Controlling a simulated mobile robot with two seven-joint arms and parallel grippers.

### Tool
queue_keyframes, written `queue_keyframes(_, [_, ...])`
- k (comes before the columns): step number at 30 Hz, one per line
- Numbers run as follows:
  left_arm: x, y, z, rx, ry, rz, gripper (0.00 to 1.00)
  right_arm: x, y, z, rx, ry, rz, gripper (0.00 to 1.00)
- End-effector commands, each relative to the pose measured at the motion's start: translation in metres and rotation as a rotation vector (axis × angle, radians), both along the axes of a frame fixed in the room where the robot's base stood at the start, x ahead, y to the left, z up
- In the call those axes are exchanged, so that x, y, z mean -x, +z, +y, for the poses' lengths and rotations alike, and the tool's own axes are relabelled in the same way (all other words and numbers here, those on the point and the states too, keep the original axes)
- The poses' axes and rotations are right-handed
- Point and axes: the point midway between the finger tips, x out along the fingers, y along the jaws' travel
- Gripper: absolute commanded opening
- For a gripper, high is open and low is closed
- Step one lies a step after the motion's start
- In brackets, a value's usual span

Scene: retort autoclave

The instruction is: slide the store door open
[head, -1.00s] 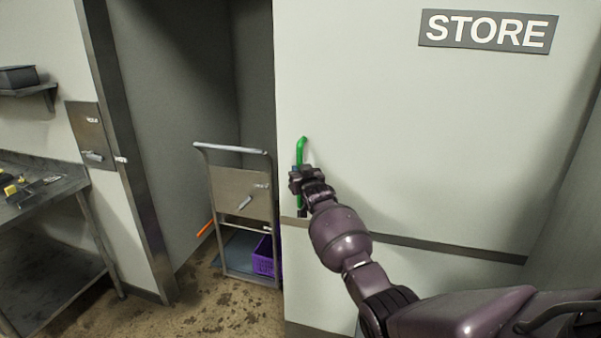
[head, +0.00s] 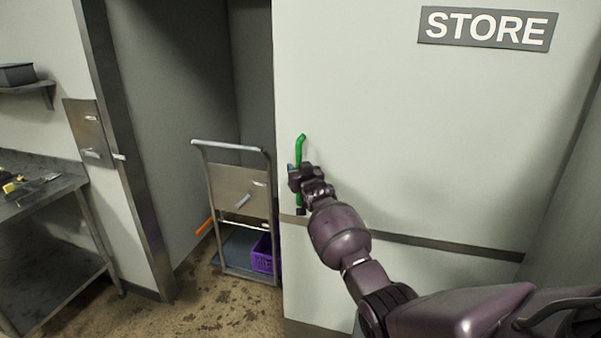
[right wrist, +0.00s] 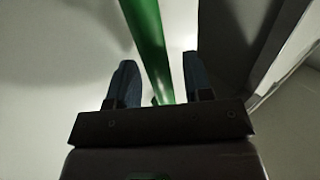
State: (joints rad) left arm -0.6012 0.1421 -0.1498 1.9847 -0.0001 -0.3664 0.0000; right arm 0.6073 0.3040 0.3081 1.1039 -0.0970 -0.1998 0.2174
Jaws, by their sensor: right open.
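The store door (head: 400,130) is a pale sliding panel under a "STORE" sign (head: 488,28). A green upright handle (head: 300,147) is near the door's left edge. My right gripper (head: 295,178) is at the handle's middle. In the right wrist view, the green handle (right wrist: 150,45) runs between the two open blue fingers (right wrist: 160,82), with gaps on both sides. My left gripper is not in view.
A trolley (head: 236,185) with a purple crate (head: 263,256) stands in the doorway beside the door's left edge. A metal bench (head: 40,195) is at the left. The doorway's steel frame (head: 125,170) stands between. The floor in front is stained and clear.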

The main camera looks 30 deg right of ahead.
Motion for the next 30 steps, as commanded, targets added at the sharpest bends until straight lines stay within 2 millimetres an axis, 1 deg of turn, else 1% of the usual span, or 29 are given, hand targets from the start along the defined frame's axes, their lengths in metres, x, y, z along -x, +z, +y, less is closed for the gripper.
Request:
queue_keyframes(4, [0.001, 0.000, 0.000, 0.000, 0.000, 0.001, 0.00, 0.005, 0.000, 0.002, 0.000, 0.000, -0.001, 0.46])
queue_keyframes(8, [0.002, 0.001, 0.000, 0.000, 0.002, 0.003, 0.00, 0.017, -0.001, 0.005, 0.000, 0.000, 0.000, 0.46])
queue_keyframes(24, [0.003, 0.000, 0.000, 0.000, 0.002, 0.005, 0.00, 0.085, -0.001, 0.024, -0.001, 0.001, 0.001, 0.46])
queue_keyframes(30, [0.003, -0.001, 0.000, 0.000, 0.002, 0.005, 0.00, 0.100, -0.001, 0.028, 0.000, 0.000, 0.001, 0.46])
